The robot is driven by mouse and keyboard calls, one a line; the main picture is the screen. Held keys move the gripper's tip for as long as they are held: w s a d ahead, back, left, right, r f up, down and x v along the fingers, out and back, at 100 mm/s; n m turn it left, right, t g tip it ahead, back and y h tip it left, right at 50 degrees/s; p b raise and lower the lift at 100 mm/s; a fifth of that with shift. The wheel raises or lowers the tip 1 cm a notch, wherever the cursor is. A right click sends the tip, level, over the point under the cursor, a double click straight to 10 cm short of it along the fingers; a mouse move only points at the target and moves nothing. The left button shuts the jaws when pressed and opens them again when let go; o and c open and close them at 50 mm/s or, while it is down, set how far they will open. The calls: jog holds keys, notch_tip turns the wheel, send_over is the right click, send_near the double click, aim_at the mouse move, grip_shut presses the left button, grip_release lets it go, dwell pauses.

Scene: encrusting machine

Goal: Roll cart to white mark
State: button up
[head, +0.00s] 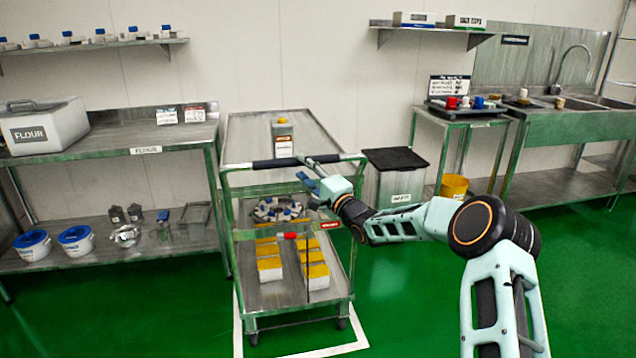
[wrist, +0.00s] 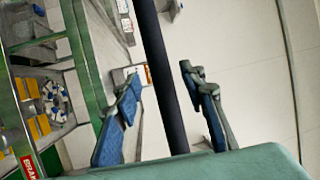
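The steel cart (head: 305,128) stands in the middle of the head view, with a dark push handle (head: 272,163) across its near end. A white outline (head: 239,325) on the green floor shows at the cart's lower left and in front of it. The cart's wheels look inside these lines; the rest of the outline is hidden. My gripper (head: 308,175) is at the right half of the handle. In the wrist view the dark handle (wrist: 160,70) passes between the two blue-padded fingers, with gaps on both sides. The fingers are apart; contact is not visible.
A flour table (head: 150,140) stands close at left. A grey bin (head: 397,180) stands behind at right, with a sink bench (head: 545,120) farther right. Green floor is clear in front.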

jog(key=v, duration=0.8)
